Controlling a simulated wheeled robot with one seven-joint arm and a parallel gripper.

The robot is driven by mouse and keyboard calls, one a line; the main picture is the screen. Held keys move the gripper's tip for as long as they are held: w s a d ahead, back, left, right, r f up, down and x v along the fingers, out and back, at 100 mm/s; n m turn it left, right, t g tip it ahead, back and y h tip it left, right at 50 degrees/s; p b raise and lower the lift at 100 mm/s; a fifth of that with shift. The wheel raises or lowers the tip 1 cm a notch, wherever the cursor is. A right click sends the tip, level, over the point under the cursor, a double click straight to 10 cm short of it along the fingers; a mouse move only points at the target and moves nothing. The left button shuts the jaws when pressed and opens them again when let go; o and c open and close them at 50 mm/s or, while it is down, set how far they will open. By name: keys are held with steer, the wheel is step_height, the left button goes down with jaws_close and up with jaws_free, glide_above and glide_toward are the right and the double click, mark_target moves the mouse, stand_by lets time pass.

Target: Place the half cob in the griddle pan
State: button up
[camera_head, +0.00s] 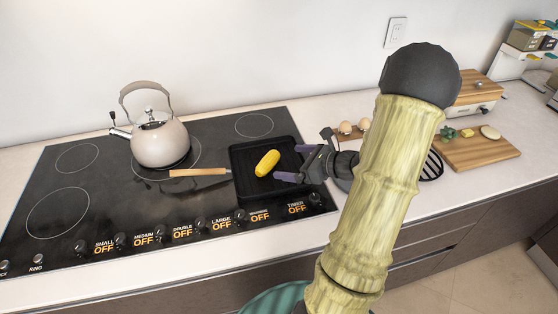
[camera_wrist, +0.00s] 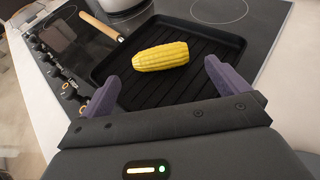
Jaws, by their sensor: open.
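The yellow half cob (camera_head: 267,163) lies in the black griddle pan (camera_head: 240,157) on the cooktop. In the wrist view the cob (camera_wrist: 160,57) rests on the ridged floor of the pan (camera_wrist: 190,92), clear of the walls. My gripper (camera_head: 288,163) is just right of the cob in the head view. In the wrist view my gripper (camera_wrist: 160,80) has its two purple fingers wide apart on the near side of the cob, with nothing between them. The pan's wooden handle (camera_head: 200,172) points left.
A beige kettle (camera_head: 160,143) stands on the cooktop (camera_head: 110,200) behind the pan handle. Eggs (camera_head: 346,127) sit on a wooden holder behind my gripper. A cutting board (camera_head: 476,152) with food pieces is on the right counter. The cooktop's left part is clear.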

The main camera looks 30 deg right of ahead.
steer(key=shift+v, duration=1.05)
